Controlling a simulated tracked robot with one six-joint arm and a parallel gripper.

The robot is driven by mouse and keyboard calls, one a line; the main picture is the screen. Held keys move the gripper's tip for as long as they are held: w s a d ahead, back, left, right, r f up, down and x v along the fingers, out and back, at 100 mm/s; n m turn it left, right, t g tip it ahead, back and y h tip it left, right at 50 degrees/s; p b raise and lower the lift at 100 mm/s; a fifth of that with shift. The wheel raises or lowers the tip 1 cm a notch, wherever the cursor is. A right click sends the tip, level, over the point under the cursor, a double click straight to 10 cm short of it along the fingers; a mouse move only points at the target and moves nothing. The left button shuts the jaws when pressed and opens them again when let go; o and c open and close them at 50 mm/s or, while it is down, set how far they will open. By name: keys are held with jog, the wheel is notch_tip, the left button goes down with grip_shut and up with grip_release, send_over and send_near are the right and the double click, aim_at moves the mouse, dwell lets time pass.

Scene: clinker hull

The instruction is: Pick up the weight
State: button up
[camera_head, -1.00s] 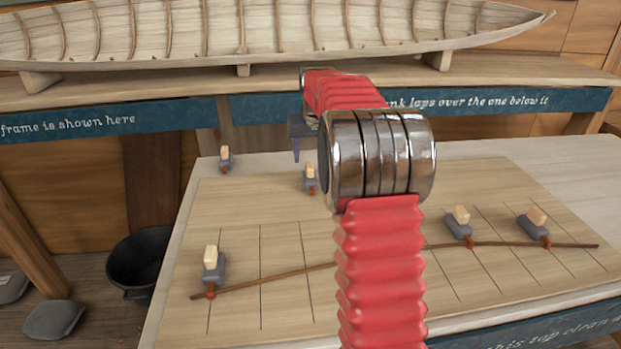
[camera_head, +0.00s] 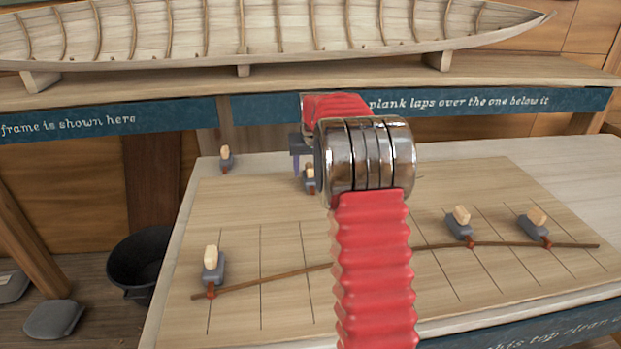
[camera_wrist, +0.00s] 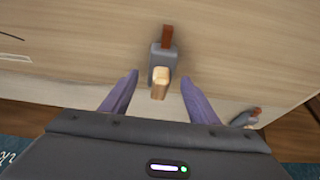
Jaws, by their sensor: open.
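A grey weight with a pale wooden block on top and a red-brown tip (camera_head: 310,184) stands on the board, partly hidden behind my arm. In the wrist view this weight (camera_wrist: 161,55) lies just ahead of and between my purple fingertips, its wooden block nearest to me. My gripper (camera_wrist: 160,77) is open, with a finger to either side and gaps between them and the block. In the head view my gripper (camera_head: 296,167) hangs close to the weight, and one purple finger shows. Whether anything touches cannot be told.
Other similar weights stand at the board's back left corner (camera_head: 226,159), at left (camera_head: 212,268) and at right (camera_head: 461,223) (camera_head: 537,226). A thin brown batten (camera_head: 265,281) runs across the lined board. A boat hull (camera_head: 330,28) rests on the shelf behind. A black bucket (camera_head: 140,262) stands left.

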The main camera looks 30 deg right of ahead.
jog(key=shift+x, duration=0.8)
jog(key=shift+c, duration=0.5)
grip_shut()
jog(key=shift+w+r, duration=0.1)
